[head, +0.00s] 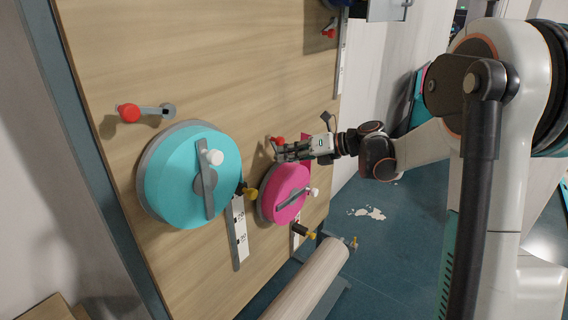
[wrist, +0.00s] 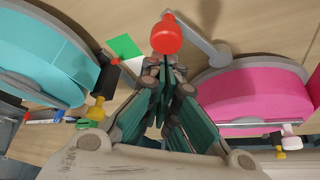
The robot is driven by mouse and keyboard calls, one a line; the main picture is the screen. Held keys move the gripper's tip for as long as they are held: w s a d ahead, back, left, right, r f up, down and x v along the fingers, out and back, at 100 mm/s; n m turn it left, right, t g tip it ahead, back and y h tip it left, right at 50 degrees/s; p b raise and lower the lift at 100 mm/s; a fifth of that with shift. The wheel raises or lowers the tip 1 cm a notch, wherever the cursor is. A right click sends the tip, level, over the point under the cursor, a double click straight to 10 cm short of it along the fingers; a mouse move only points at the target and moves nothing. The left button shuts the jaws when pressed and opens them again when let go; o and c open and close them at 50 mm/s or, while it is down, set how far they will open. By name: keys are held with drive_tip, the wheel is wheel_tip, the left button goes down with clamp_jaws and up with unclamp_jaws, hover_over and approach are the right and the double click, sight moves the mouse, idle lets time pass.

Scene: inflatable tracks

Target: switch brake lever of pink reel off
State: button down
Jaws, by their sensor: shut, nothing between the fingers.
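The pink reel (head: 285,193) is mounted on the wooden board, with a grey crank bar and white knob on its face. It also shows at the right of the wrist view (wrist: 255,92). Its brake lever, a grey arm with a red knob (wrist: 167,35), sits above the reel; the red knob also shows in the head view (head: 278,141). My gripper (head: 282,153) is shut and empty at the lever, above the pink reel. In the wrist view its fingertips (wrist: 165,65) point at the red knob from just below; I cannot tell whether they touch.
A larger turquoise reel (head: 180,175) is on the board to the left, with its own red-knobbed lever (head: 130,113). Yellow-tipped pegs (head: 250,194) and a ruler strip (head: 238,230) are near the reels. A wooden roller (head: 310,280) lies below.

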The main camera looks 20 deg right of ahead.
drive_tip(key=shift+w+d+r, duration=0.5)
drive_tip(key=shift+d, duration=0.2)
drive_tip(key=shift+w+d+r, duration=0.5)
drive_tip(key=shift+d, duration=0.15)
drive_tip(key=shift+r, duration=0.1)
